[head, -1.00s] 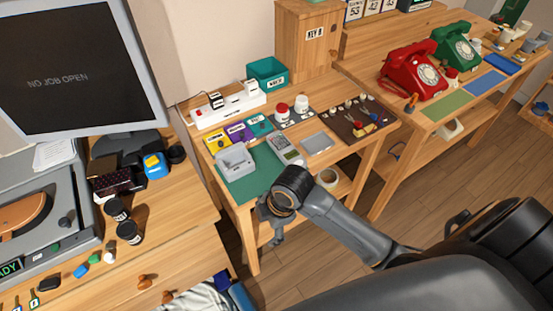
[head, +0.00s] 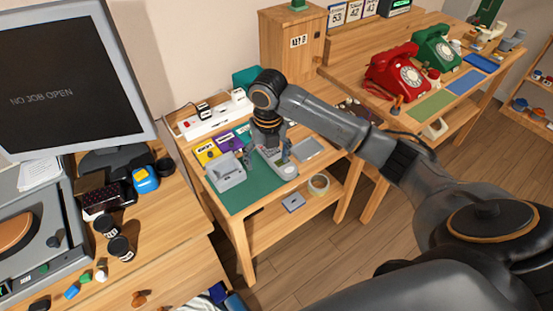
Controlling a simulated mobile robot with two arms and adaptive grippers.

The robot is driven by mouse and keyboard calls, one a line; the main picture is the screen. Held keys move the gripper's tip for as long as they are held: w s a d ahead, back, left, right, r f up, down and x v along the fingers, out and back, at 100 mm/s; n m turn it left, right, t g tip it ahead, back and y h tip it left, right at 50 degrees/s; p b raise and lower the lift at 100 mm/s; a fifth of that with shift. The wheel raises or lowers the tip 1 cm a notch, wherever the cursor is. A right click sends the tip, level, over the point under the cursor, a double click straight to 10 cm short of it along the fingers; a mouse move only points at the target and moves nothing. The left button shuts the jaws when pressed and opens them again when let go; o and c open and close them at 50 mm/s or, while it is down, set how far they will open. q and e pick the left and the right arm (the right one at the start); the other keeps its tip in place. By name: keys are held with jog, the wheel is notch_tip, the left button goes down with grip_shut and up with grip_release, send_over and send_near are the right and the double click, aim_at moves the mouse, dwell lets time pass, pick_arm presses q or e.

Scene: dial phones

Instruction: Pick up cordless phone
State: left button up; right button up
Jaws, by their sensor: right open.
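The grey cordless phone (head: 287,169) lies on the small middle table, at the right edge of the green mat (head: 252,191). Its upper part is hidden behind my right gripper (head: 266,156). My right gripper points down over the phone's far end, with its fingers open. I cannot tell whether the fingers touch the phone. A light grey cradle (head: 228,172) sits on the mat just left of the gripper. My left gripper is not in view.
A white power strip (head: 215,115) and yellow and purple labelled cards (head: 207,152) lie behind the mat. A flat grey pad (head: 307,149) lies to the right. Red (head: 395,73) and green (head: 437,48) dial phones stand on the right-hand table.

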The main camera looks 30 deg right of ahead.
jog(key=w+d+r+n, duration=0.3)
jog(key=d+r+n, duration=0.1)
jog(key=d+r, duration=0.2)
send_over(281, 162)
notch_tip(281, 162, down, 8)
jog(key=shift+r, duration=0.1)
jog(key=f, duration=0.3)
jog(key=f+p, duration=0.1)
jog(key=shift+s+d+f, duration=0.15)
jog(key=shift+s, duration=0.15)
jog(key=shift+f, duration=0.55)
jog(key=c, duration=1.4)
jog(key=shift+o, duration=0.2)
jog(key=shift+w+r, duration=0.1)
jog(key=shift+r, duration=0.1)
